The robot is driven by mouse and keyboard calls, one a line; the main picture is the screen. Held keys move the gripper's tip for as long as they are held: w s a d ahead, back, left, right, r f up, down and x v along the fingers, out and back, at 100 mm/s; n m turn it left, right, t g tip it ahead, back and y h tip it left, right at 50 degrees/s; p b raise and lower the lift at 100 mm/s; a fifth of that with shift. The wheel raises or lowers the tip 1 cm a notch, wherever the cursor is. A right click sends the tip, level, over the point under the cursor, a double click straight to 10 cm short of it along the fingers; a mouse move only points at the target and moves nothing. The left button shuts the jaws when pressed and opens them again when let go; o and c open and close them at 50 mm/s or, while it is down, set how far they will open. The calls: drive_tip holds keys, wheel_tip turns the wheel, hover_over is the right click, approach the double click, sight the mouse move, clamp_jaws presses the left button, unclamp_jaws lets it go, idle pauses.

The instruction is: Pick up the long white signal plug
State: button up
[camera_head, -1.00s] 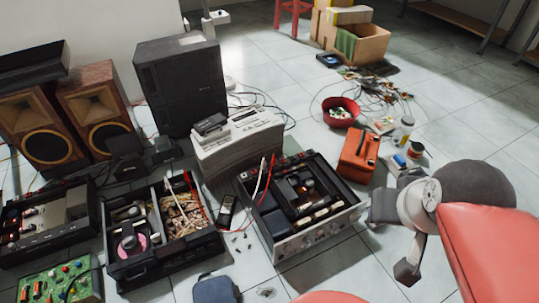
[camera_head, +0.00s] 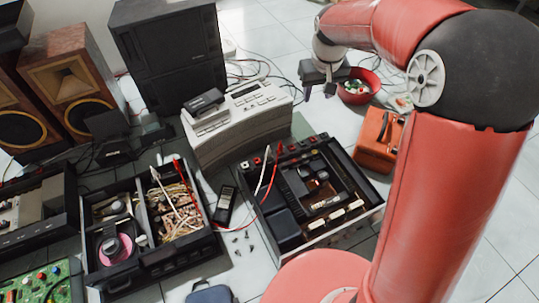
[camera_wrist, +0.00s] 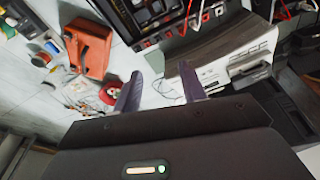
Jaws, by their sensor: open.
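A long thin white piece (camera_head: 263,169), which may be the signal plug, leans up beside a red lead at the left edge of an open black device (camera_head: 322,238). A similar white piece (camera_head: 163,187) sticks up from the open box of wires to the left. I cannot tell for sure which is the plug. My gripper (camera_head: 318,93) is open and empty, high up beyond the open device and near the red bowl in the picture. In the wrist view its two fingers (camera_wrist: 161,70) are apart with nothing between them.
A grey-white machine (camera_head: 240,128) with a black item on top stands left of the gripper. An orange case (camera_head: 380,140) and a red bowl (camera_head: 358,90) are at right. A black handset (camera_head: 226,203) and small bits lie on the tiles. Speakers (camera_head: 80,85) stand at left.

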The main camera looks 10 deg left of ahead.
drive_tip(key=n+g+b, duration=0.1)
drive_tip(key=n+b, duration=0.1)
drive_tip(key=b, duration=0.1)
hover_over(268, 150)
drive_tip(key=d, duration=0.5)
wheel_tip(268, 150, down, 17)
drive_tip(key=shift+n+g, duration=0.4)
drive_tip(key=shift+g, duration=0.2)
drive_tip(key=a+f, duration=0.1)
drive_tip(key=f, duration=0.3)
drive_tip(key=a+f+b, duration=0.1)
drive_tip(key=a+f, duration=0.1)
drive_tip(key=f, duration=0.3)
drive_tip(key=a+f, duration=0.1)
drive_tip(key=f, duration=0.3)
drive_tip(key=shift+w+a+f+b, duration=0.3)
drive_tip(key=shift+w+a+f, duration=0.05)
drive_tip(key=shift+a+f, duration=0.05)
drive_tip(key=f, duration=0.3)
drive_tip(key=f+b, duration=0.1)
drive_tip(key=f, duration=0.1)
drive_tip(key=shift+s+a, duration=0.1)
drive_tip(key=shift+s, duration=0.15)
clamp_jaws()
